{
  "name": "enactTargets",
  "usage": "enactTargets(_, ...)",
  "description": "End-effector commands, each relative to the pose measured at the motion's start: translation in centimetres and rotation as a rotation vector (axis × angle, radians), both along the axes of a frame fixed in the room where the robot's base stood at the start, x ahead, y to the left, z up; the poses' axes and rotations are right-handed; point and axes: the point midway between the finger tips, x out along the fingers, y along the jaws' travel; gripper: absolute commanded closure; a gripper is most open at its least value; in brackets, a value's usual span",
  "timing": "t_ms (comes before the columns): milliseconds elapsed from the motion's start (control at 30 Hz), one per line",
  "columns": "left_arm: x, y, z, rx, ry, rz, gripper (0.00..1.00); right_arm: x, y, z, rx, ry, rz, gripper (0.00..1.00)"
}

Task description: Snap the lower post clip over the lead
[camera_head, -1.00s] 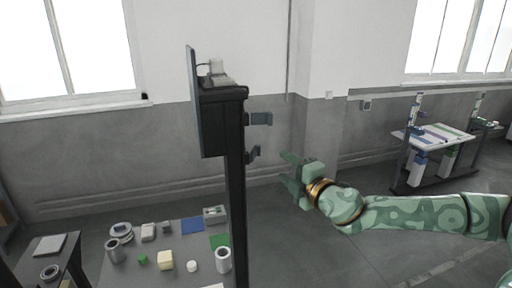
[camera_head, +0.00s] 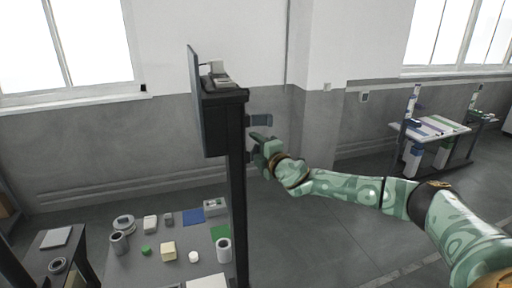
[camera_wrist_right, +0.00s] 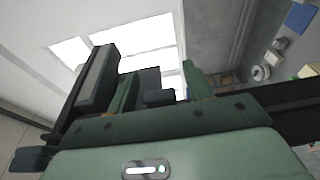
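A dark upright post (camera_head: 236,200) stands in the middle of the head view. An upper post clip (camera_head: 261,120) juts from its right side. The lower post clip (camera_head: 250,156) sits below it, partly covered by my right gripper (camera_head: 260,146). The gripper is at the post's right side, its fingers pointing at the lower clip. In the right wrist view the two green fingers (camera_wrist_right: 159,92) stand apart, with a dark piece (camera_wrist_right: 158,98), likely the lower clip, showing between them. I cannot tell whether they touch it. I cannot make out the lead. My left gripper is not in view.
A flat panel (camera_head: 196,105) and a shelf with small items top the post. A low table (camera_head: 150,262) with cups, blocks and coloured mats stands left of the post. A smaller dark table is further left. Floor right of the post is clear; another workbench (camera_head: 436,128) stands far right.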

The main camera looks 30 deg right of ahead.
Motion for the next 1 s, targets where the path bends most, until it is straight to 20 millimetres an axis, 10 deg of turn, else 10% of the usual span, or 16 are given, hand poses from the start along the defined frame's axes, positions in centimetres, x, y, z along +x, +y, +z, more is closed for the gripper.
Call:
enactTargets(167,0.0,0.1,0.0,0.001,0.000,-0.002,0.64,0.0,0.0,0.0,0.000,0.000,0.000,0.94)
enactTargets(700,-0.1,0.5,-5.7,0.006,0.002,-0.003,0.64,1.0,1.2,-0.6,0.000,0.001,0.242,0.94)
enactTargets(1000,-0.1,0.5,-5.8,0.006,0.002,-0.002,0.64,1.0,1.5,-0.2,0.000,0.004,0.283,0.94)
